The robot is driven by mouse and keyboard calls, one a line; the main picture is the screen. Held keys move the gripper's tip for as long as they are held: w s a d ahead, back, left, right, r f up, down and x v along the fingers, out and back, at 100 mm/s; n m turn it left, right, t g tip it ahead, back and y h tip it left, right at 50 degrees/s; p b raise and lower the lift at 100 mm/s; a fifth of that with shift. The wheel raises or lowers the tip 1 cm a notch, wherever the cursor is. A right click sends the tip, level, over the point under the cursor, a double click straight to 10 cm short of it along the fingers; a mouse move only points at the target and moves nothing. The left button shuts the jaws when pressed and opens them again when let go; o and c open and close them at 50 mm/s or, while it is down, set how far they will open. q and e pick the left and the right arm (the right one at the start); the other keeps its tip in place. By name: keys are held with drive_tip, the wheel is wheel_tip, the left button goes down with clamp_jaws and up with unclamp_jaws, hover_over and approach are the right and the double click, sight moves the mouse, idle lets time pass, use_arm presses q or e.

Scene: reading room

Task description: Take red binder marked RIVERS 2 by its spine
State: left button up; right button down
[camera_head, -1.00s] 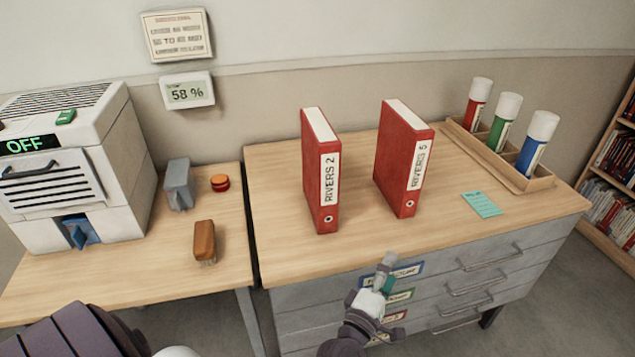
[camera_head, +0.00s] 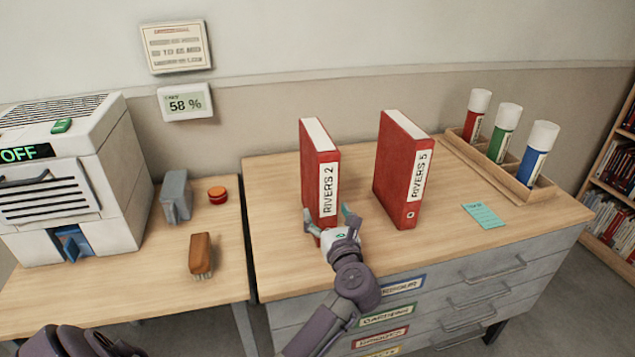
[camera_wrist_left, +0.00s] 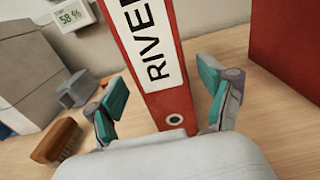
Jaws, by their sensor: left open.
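The red binder marked RIVERS 2 (camera_head: 319,165) stands upright on the wooden cabinet top, its labelled spine facing me. My left gripper (camera_head: 327,218) is open at the lower part of the spine. In the left wrist view the binder (camera_wrist_left: 150,50) stands between the two teal-padded fingers of the left gripper (camera_wrist_left: 162,103), with a gap on each side. The spine's ring hole shows low between them. A similar red binder marked RIVERS 5 (camera_head: 402,170) stands to the right, apart from it. My right gripper is not in view.
A wooden rack (camera_head: 512,178) with red, green and blue tubes stands at the back right, a teal note (camera_head: 484,215) before it.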

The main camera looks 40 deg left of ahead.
use_arm(q)
drive_tip(key=x, duration=0.5)
drive_tip(key=shift+w+a+r, duration=0.1)
drive_tip(key=shift+w, duration=0.15)
clamp_jaws()
drive_tip(key=shift+r, duration=0.15)
